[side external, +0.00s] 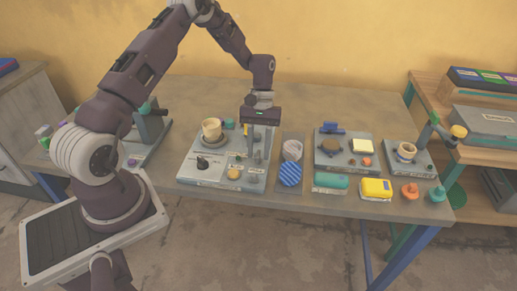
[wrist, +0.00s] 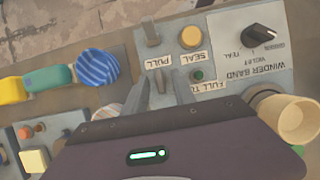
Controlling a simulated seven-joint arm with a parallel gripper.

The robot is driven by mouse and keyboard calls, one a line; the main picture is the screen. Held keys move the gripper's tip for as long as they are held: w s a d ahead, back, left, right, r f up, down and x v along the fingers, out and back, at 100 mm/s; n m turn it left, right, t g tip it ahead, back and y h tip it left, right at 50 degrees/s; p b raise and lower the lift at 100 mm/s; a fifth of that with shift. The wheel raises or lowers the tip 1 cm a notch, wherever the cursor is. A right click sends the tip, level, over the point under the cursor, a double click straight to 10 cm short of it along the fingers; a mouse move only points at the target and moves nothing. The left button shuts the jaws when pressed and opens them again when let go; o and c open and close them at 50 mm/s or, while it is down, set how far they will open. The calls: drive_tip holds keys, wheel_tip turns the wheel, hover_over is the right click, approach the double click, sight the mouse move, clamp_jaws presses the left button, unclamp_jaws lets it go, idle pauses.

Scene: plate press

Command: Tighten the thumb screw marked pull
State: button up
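The label marked PULL (wrist: 159,62) reads upside down on the grey panel in the wrist view. Beside it, toward the panel's front edge, is a small grey thumb screw (wrist: 152,34) with a raised grip. In the side view the screw (side external: 253,178) is small at the panel's front right corner. My gripper (wrist: 161,88) is open, its two fingers apart and pointing down over the panel behind the label. A small grey shape shows between the fingers; I cannot tell what it is. In the side view my gripper (side external: 258,132) is over the panel's right rear part.
A yellow button (wrist: 191,37) marked SEAL, a green button (wrist: 197,75) and a black dial (wrist: 260,34) are on the same panel. A cream cup (side external: 211,128) stands at its left rear. A blue striped round thing (side external: 290,174) lies right of it.

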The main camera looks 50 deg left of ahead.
drive_tip(key=shift+c, duration=0.2)
clamp_jaws()
drive_tip(key=m, duration=0.2)
drive_tip(key=m+g+y, duration=0.1)
drive_tip(key=m, duration=0.1)
drive_tip(key=shift+w+d+m+y, duration=0.15)
drive_tip(key=shift+m+y, duration=0.15)
drive_tip(key=shift+m, duration=0.1)
drive_tip(key=m+y, duration=0.1)
drive_tip(key=m, duration=0.2)
drive_tip(key=shift+d+r+m, duration=0.1)
drive_tip(key=shift+m, duration=0.3)
drive_tip(key=m+y, duration=0.2)
drive_tip(key=m, duration=0.2)
drive_tip(key=shift+d, duration=0.1)
drive_tip(key=m+y, duration=0.1)
drive_tip(key=m, duration=0.4)
drive_tip(key=shift+t+y, duration=0.4)
drive_tip(key=shift+d+m, duration=0.1)
drive_tip(key=shift+m, duration=0.2)
drive_tip(key=shift+o, duration=0.2)
unclamp_jaws()
